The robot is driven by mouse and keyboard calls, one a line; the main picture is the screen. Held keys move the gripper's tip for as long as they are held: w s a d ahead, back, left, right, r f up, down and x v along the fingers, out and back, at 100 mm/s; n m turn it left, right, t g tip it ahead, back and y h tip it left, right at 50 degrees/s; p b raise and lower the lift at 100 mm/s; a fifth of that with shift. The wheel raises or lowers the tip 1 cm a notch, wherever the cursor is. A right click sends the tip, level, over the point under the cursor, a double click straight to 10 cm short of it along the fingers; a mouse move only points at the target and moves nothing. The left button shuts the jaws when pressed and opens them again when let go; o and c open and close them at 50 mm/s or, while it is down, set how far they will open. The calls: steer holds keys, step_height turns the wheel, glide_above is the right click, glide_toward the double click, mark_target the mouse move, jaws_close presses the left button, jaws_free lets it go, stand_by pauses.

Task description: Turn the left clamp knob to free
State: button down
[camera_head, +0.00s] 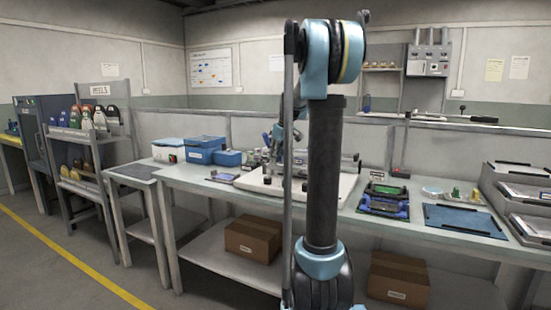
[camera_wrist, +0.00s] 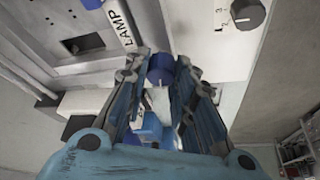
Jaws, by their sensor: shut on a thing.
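In the wrist view my gripper (camera_wrist: 160,68) has its two fingers on either side of a round dark-blue knob (camera_wrist: 159,76), and it is shut on that knob. A white pointer line shows on or just below the knob. The knob's exact angle and any markings beside it are hard to read.
A dark dial (camera_wrist: 247,13) with small numbers sits at the upper right of the wrist view. On the bench are blue boxes (camera_head: 204,149) at the left, and a blue mat (camera_head: 463,220) and grey trays (camera_head: 520,190) at the right. Cardboard boxes (camera_head: 253,238) stand on the lower shelf.

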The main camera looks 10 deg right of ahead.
steer(key=shift+w+d+n+y, duration=0.15)
steer(key=shift+n+y, duration=0.15)
steer(key=shift+n, duration=0.8)
steer(key=shift+g, duration=0.3)
steer(key=c, duration=1.3)
jaws_free()
steer(key=shift+c, duration=0.2)
steer(key=v, duration=1.2)
steer(key=shift+f, duration=0.1)
